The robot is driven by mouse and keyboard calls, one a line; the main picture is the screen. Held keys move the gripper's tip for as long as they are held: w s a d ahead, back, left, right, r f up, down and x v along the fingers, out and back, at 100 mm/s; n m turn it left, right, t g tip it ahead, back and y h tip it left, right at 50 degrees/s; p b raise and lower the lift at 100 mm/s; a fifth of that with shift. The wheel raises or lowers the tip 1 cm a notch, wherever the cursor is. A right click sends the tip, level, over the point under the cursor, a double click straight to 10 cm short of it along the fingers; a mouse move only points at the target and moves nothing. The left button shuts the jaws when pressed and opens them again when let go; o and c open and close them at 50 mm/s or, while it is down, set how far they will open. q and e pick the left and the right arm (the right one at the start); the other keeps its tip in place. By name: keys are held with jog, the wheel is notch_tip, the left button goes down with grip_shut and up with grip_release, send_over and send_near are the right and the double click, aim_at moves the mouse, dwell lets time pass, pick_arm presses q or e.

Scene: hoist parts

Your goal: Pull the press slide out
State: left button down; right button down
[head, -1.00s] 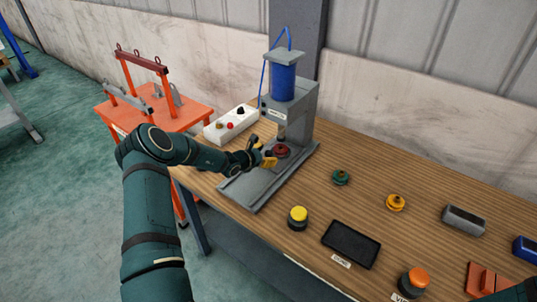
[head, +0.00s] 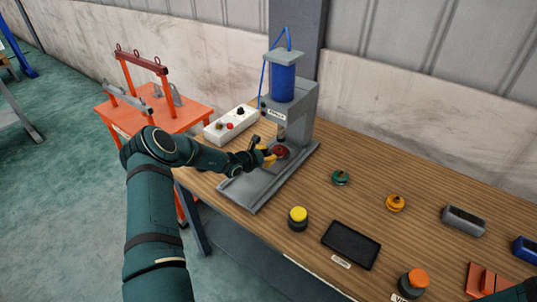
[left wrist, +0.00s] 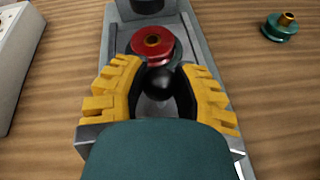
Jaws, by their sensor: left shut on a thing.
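The grey press (head: 292,115) with a blue cylinder stands on the wooden table. Its slide (left wrist: 112,47) lies in the press base, and a red part with a brass centre (left wrist: 152,45) sits on it; this part also shows in the head view (head: 280,152), under the ram. My left gripper (left wrist: 158,88) has its yellow fingers around the round black knob (left wrist: 160,80) at the front of the slide and is shut on it. In the head view the left gripper (head: 266,156) is at the front of the red part, and the knob is hidden. My right gripper is out of view.
A white control box (head: 231,124) stands left of the press. The base in front of the gripper is clear.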

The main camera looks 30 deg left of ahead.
pick_arm(q)
jog(key=s+p, duration=0.1)
jog(key=s, duration=0.8)
jog(key=s+a+p, duration=0.1)
jog(key=s, duration=0.4)
jog(key=shift+s+p, duration=0.3)
jog(key=shift+p, duration=0.05)
jog(key=c, duration=0.6)
grip_release()
jog(key=shift+c, duration=0.2)
jog(key=shift+a, duration=0.1)
jog(key=v, duration=1.2)
